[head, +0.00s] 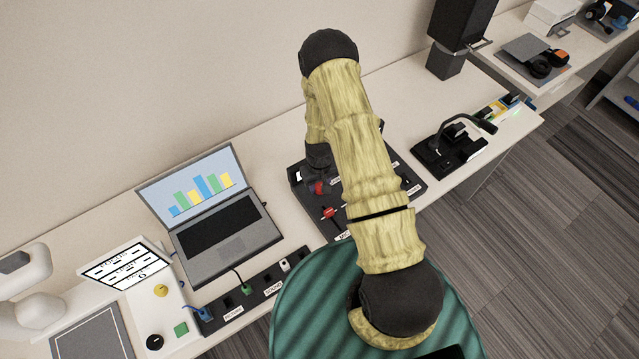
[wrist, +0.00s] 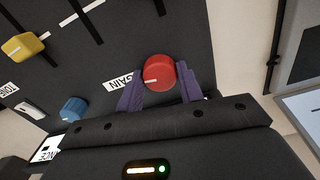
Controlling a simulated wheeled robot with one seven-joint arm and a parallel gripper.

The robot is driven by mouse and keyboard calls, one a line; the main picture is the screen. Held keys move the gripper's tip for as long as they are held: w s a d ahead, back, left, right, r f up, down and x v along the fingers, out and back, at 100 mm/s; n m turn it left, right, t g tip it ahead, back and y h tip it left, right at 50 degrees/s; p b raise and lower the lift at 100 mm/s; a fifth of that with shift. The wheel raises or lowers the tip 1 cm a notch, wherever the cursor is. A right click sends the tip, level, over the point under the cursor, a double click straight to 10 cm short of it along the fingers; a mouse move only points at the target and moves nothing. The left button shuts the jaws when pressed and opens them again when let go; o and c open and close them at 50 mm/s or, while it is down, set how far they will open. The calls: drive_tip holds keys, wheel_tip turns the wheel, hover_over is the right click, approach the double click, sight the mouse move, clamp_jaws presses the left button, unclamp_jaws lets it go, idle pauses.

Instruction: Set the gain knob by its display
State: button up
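The red gain knob (wrist: 160,72) stands on a dark panel in the wrist view, beside a white label (wrist: 120,80) reading GAIN. A white pointer line on it faces lower left. My gripper (wrist: 161,68) has its two purple fingers on either side of the knob, tips close to its edges. I cannot tell if they press on it. In the head view my arm reaches down over the dark panel (head: 419,187) and hides much of it, including the fingertips. A small lit bar with a green dot (wrist: 147,170) shows at the wrist view's bottom edge; I cannot tell what it belongs to.
A yellow knob (wrist: 22,46) and a blue knob (wrist: 73,109) are left of the red one. A laptop (head: 215,215) stands left of the panel, and a black stand device (head: 450,150) stands right. A green round surface (head: 300,310) lies in front.

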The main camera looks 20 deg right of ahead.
sight(320, 186)
drive_tip(key=shift+f+m+b, duration=0.15)
drive_tip(key=shift+m+b, duration=0.65)
drive_tip(key=shift+m, duration=0.7)
drive_tip(key=shift+r, duration=0.2)
drive_tip(key=o, duration=1)
drive_tip(key=shift+r, duration=0.1)
wheel_tip(320, 186, up, 17)
drive_tip(key=b, duration=0.3)
drive_tip(key=shift+b, duration=0.4)
